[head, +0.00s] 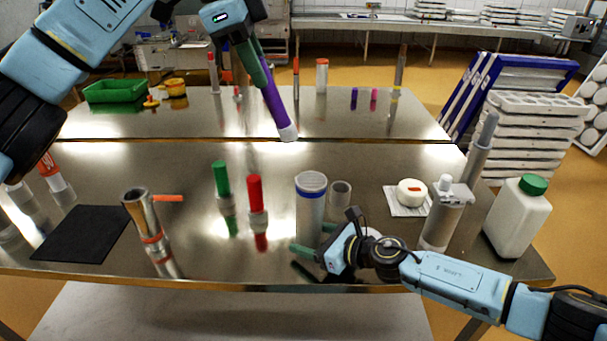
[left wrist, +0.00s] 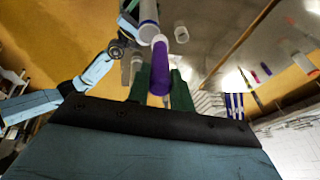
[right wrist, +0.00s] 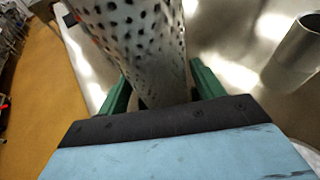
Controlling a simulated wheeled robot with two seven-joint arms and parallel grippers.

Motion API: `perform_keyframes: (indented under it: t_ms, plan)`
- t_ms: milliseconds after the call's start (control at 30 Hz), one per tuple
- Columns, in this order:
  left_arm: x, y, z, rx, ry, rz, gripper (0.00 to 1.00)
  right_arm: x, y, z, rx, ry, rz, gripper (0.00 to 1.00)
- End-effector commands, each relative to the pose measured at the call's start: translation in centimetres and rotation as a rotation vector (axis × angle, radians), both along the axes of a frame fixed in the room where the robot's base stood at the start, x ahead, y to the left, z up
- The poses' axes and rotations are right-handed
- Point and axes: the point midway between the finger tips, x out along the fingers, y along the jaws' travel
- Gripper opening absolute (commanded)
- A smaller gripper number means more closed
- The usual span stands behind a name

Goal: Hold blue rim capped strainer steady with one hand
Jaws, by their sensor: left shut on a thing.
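The blue rim strainer (head: 310,215) stands upright near the front edge of the steel table, pale with a blue band at its top. My right gripper (head: 314,241) is low at its front right, green fingers open. In the right wrist view, the perforated strainer wall (right wrist: 140,45) lies between the fingers (right wrist: 160,88); whether they touch it I cannot tell. My left gripper (head: 256,62) is shut on a purple stick (head: 272,108) with a white tip, held in the air above the table. The stick (left wrist: 160,70) also shows in the left wrist view.
A grey cup (head: 340,194) stands close right of the strainer. Red (head: 255,193) and green (head: 222,178) handled items stand to its left, with a metal tube (head: 143,215) further left. A grey dispenser (head: 441,220) and white bottle (head: 517,218) stand right.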

Motion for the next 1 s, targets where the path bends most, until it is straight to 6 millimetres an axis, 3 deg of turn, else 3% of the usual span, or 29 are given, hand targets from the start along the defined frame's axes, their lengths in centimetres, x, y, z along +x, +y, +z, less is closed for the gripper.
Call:
perform_keyframes:
  t_ms: [467, 1000]
  plan:
    - [0.0, 0.0, 0.0, 0.000, 0.000, 0.000, 0.00, -0.4, -0.7, 0.2, -0.002, -0.001, 0.000, 0.77]
    - [0.0, 0.0, 0.0, 0.000, 0.000, 0.000, 0.00, -5.5, -8.2, 3.0, 0.000, 0.001, -0.001, 0.77]
